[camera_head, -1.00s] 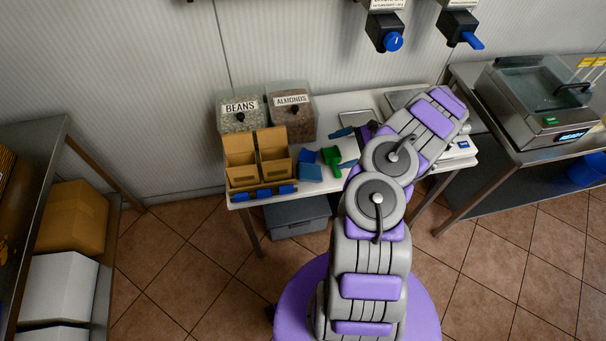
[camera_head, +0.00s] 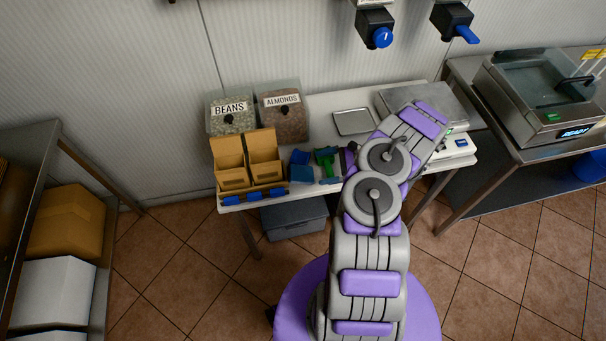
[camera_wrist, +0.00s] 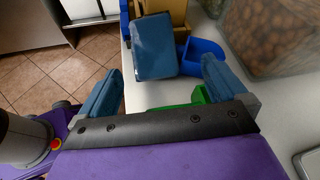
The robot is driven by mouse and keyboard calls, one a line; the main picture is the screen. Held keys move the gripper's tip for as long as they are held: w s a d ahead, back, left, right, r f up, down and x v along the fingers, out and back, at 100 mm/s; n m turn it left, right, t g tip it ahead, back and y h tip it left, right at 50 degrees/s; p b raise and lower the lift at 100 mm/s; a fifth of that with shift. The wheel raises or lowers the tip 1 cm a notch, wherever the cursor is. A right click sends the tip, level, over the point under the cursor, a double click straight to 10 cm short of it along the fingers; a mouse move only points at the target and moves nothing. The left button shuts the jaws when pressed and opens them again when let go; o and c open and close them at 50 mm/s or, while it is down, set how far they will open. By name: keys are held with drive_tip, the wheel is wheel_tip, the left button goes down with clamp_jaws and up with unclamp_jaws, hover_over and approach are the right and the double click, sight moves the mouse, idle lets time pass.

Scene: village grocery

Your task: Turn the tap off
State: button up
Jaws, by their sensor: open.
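No plain spout or water shows. In the head view, a black wall box with a round blue knob (camera_head: 382,37) hangs at the top. To its right, another black box has a blue lever (camera_head: 466,34) that slants down to the right. I cannot tell which is the tap. My gripper, in the wrist view (camera_wrist: 162,80), is open, with its two blue fingers apart over the white table. A blue block-like item (camera_wrist: 155,47) shows beyond and between the fingers; contact cannot be told. My arm hides most of the gripper in the head view.
Beans (camera_head: 231,116) and almonds (camera_head: 284,117) bins, cardboard boxes (camera_head: 249,164), a green scoop (camera_head: 325,158) and a metal tray (camera_head: 353,122) crowd the white table (camera_head: 325,98). A sealing machine (camera_head: 540,92) stands right. Shelving stands left.

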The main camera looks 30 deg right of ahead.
sight(306, 172)
drive_tip(key=shift+w+f, duration=0.15)
drive_tip(key=shift+f, duration=0.05)
drive_tip(key=a, duration=0.2)
drive_tip(key=w+a+f+b, duration=0.1)
drive_tip(key=a, duration=0.4)
drive_tip(key=shift+w+a+f, duration=0.2)
drive_tip(key=shift+w+a, duration=0.05)
drive_tip(key=shift+w, duration=0.1)
drive_tip(key=shift+w+a+f, duration=0.1)
drive_tip(key=shift+w+f, duration=0.05)
drive_tip(key=shift+d+f, duration=0.15)
drive_tip(key=shift+d, duration=1.15)
drive_tip(key=shift+c, duration=0.6)
drive_tip(key=shift+a+r, duration=0.2)
drive_tip(key=shift+a, duration=0.9)
drive_tip(key=c, duration=0.4)
drive_tip(key=shift+a, duration=0.15)
drive_tip(key=c, duration=0.3)
drive_tip(key=shift+d+f, duration=0.1)
drive_tip(key=shift+d, duration=0.45)
drive_tip(key=c, duration=0.3)
drive_tip(key=shift+d, duration=0.45)
drive_tip(key=shift+a+r, duration=0.25)
drive_tip(key=shift+a, duration=0.05)
wheel_tip(306, 172, up, 28)
drive_tip(key=p, duration=0.4)
drive_tip(key=shift+f, duration=0.2)
